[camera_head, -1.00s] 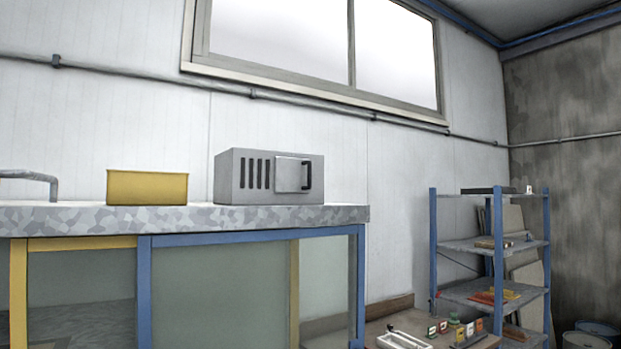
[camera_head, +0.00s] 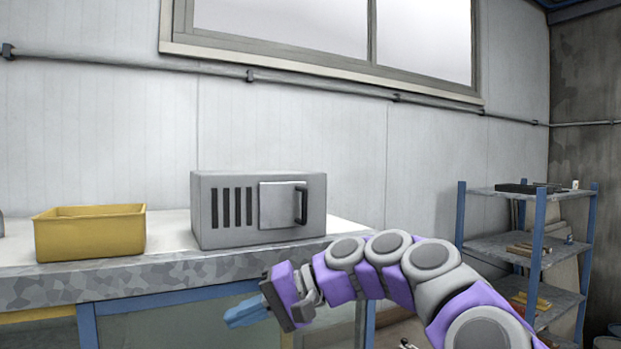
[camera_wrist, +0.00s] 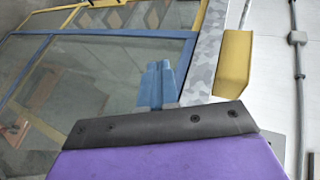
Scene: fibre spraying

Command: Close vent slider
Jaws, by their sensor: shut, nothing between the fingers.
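The vent box (camera_head: 210,236) is a grey case on the bench, left of centre in the head view. Several dark vertical slots show on the left of its front. The slider plate (camera_head: 279,206), with a dark handle (camera_head: 302,205) at its right edge, sits to the right of those slots. My gripper (camera_head: 232,318) has blue fingers, shut and empty, below the box and in front of the bench's edge, apart from the handle.
A yellow bin (camera_head: 90,237) stands on the bench left of the box; it also shows in the wrist view (camera_wrist: 235,62). The bench's front edge (camera_head: 120,281) lies just behind my gripper. A blue-posted shelf (camera_head: 500,250) stands at the right.

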